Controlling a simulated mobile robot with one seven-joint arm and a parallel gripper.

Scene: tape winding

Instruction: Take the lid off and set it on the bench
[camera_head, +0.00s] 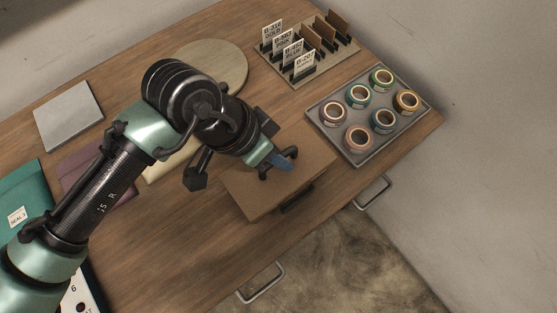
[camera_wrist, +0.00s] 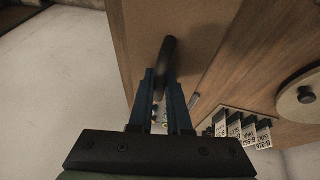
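A brown box-like thing (camera_head: 245,193) stands near the bench's front edge, with a flat brown top and a dark pull on its front face. The top looks like the lid (camera_head: 318,150); its seam is not clear. My gripper (camera_head: 283,165) points down at this top, its bluish fingers at a dark handle (camera_head: 263,173) there. In the wrist view the dark handle (camera_wrist: 167,55) stands out from the brown surface (camera_wrist: 205,25) and lies between my fingertips (camera_wrist: 163,85). Whether the fingers press on it, I cannot tell. My arm hides part of the bench behind the box.
A grey tray (camera_head: 342,149) of several tape rolls stands right of the box. A card rack (camera_head: 297,82) and a round wooden disc (camera_head: 225,60) are behind. A grey square (camera_head: 68,115) and a teal folder (camera_head: 25,192) lie left. Bench wood (camera_head: 180,225) is bare left of the box.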

